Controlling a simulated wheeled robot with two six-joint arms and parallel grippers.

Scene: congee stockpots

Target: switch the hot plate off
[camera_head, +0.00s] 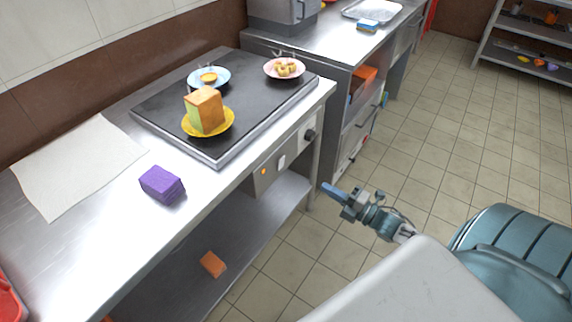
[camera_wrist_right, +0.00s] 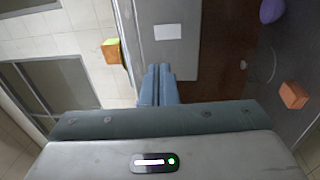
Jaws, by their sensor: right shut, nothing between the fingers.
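The hot plate (camera_head: 165,112) is a dark slab with a pale metal rim, set on the steel counter. On the counter's front below it are a lit orange light (camera_head: 263,171), a small white switch (camera_head: 281,161) and a dark knob (camera_head: 309,135). My right gripper (camera_head: 328,190) is shut and empty, out in front of that panel and apart from it. In the right wrist view its fingers (camera_wrist_right: 158,84) are together, below a white rectangle (camera_wrist_right: 168,31) on a grey face; I cannot tell whether that is the switch. My left gripper is not in view.
On the hot plate stand a yellow plate (camera_head: 226,127) with a bread-like block (camera_head: 206,110), a blue plate (camera_head: 196,76) and a pink plate (camera_head: 270,73). A purple block (camera_head: 161,184) and white sheet (camera_head: 75,165) lie left. An orange block (camera_head: 213,264) sits on the lower shelf.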

